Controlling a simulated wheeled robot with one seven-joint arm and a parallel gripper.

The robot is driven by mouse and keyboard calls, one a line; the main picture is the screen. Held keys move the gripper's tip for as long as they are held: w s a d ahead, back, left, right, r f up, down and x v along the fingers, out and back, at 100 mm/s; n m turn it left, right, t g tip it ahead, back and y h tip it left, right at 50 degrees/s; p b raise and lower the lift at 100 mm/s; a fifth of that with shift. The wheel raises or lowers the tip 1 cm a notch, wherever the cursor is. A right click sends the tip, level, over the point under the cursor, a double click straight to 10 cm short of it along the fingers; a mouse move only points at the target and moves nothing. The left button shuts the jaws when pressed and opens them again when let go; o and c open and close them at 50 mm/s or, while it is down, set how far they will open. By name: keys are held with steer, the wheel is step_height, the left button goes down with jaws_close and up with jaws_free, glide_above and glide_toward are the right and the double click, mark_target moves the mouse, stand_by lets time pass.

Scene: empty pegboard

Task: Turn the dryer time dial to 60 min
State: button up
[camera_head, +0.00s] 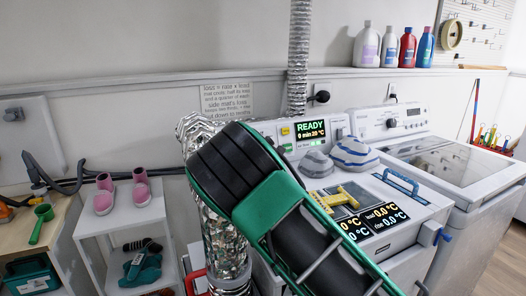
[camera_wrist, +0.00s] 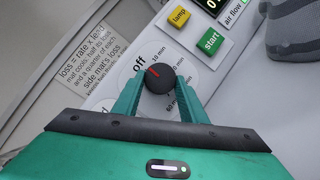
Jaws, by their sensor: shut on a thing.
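The dryer time dial (camera_wrist: 165,84) is a round black knob with a short red mark, in the middle of the wrist view. The red mark points up-left, toward the printed word "off". Minute labels run down the right side of the dial; "10 min" reads clearly, and lower ones are partly hidden. My gripper (camera_wrist: 160,78) has one green finger on each side of the dial and is shut on it. In the head view my arm hides the dial and fingertips. The dryer display (camera_head: 311,130) reads "READY", with what looks like 0 min and 25 °C.
A yellow lamp button (camera_wrist: 180,16) and a green start button (camera_wrist: 210,41) sit up-right of the dial. A grey lumpy object (camera_wrist: 296,35) lies farther right. A printed note (camera_wrist: 90,60) is at left. In the head view, foil ducting (camera_head: 225,225) stands beside my arm.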

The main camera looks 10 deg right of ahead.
steer(key=shift+w+d+r+m+g+y, duration=0.15)
steer(key=shift+d+m+g+y, duration=0.35)
steer(key=shift+m+g+y, duration=3)
steer(key=shift+w+d+m+t+y, duration=0.2)
steer(key=shift+d+m+t+y, duration=0.4)
steer(key=shift+m, duration=6.15)
steer(key=shift+w+d+r+m+g+y, duration=0.1)
steer(key=shift+w+d+m+g+y, duration=0.2)
steer(key=shift+m+g+y, duration=3.25)
steer(key=m+t+h, duration=0.2)
steer(key=m+t, duration=0.1)
steer(key=t, duration=0.1)
steer(key=shift+s+h, duration=0.1)
steer(key=shift+h, duration=0.25)
steer(key=o, duration=1.1)
steer(key=shift+f, duration=0.1)
steer(key=shift+c, duration=0.2)
steer(key=shift+a+r, duration=0.1)
steer(key=shift+r, duration=0.1)
